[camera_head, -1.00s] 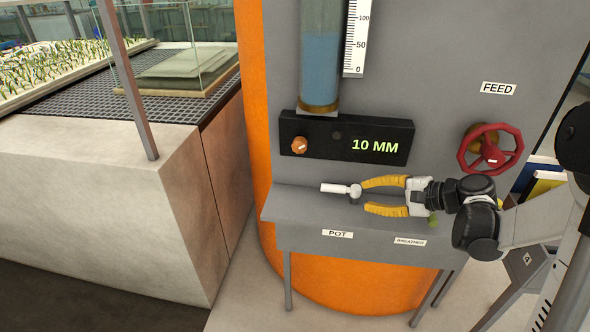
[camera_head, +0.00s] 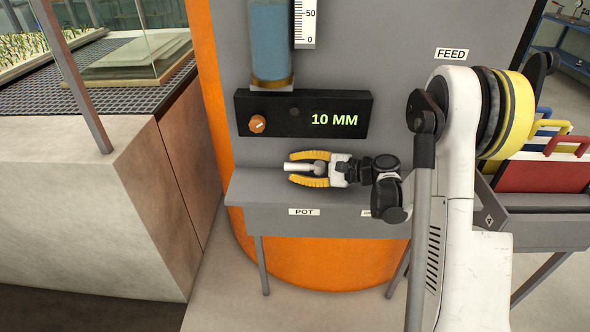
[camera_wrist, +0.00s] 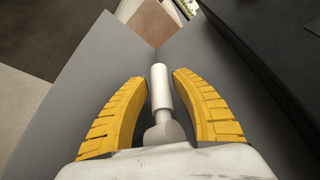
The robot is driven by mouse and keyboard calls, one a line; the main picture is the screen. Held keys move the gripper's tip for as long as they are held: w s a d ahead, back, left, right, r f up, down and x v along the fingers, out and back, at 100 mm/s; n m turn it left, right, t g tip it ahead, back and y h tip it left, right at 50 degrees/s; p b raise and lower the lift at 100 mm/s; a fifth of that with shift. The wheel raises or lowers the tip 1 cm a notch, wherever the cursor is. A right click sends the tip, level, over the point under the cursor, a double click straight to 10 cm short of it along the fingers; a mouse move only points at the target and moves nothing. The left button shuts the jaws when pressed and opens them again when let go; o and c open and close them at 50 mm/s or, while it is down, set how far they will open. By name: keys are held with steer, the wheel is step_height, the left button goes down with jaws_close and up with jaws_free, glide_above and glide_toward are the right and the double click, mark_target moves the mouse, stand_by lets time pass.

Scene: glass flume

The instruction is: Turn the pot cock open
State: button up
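The pot cock (camera_head: 292,167) is a white lever with a round hub, sticking out to the left above the POT label (camera_head: 304,212) on the grey ledge. My gripper (camera_head: 293,169) has its two yellow fingers around the lever, one on each side. In the wrist view, the white cock (camera_wrist: 160,88) lies between the fingers of my gripper (camera_wrist: 159,79), with a visible gap on both sides. The fingers are open and do not appear to touch it. The hub is close to the gripper's palm.
A black display box (camera_head: 304,116) reading 10 MM, with an orange knob (camera_head: 257,124), is above the ledge (camera_head: 260,190). The FEED label (camera_head: 451,54) is at the upper right; my arm covers the area below it. A pale concrete block (camera_head: 100,220) stands at left.

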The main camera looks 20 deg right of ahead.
jaws_close()
steer(key=shift+s+a+n+g+y, duration=0.1)
steer(key=shift+s+n+g+y, duration=0.4)
steer(key=shift+n+g, duration=0.35)
steer(key=shift+s+a+n+g+y, duration=0.1)
steer(key=shift+s+n+g+y, duration=0.35)
steer(key=shift+n+g, duration=0.4)
jaws_free()
steer(key=shift+w, duration=0.1)
